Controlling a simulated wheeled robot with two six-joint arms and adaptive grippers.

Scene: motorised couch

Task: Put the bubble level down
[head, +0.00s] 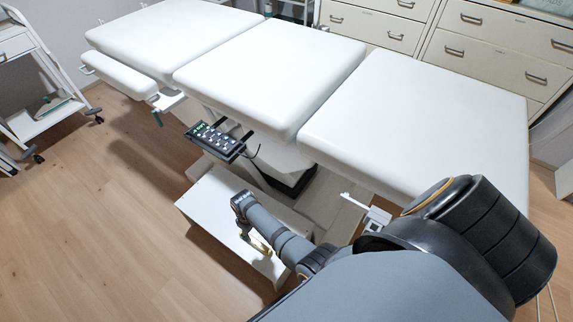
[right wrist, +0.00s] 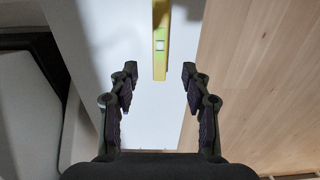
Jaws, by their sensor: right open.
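The bubble level (right wrist: 161,40) is a yellow bar with a pale square window, seen at the top of the right wrist view. It lies over the white surface of a low platform (right wrist: 120,15), and its upper end runs out of that view. In the head view a piece of yellow (head: 262,246) shows beside my forearm. My right gripper (right wrist: 157,75) is open. The near end of the level shows between its fingertips, with a gap on both sides. In the head view my right gripper (head: 246,230) is partly hidden below my wrist. My left gripper is not in view.
The white couch (head: 430,110) stands above and behind the platform (head: 205,200). A hand control (head: 214,140) hangs at the couch's edge. Drawer cabinets (head: 480,50) stand behind, and a white trolley (head: 45,110) stands at left. The wooden floor (head: 110,220) at left is clear.

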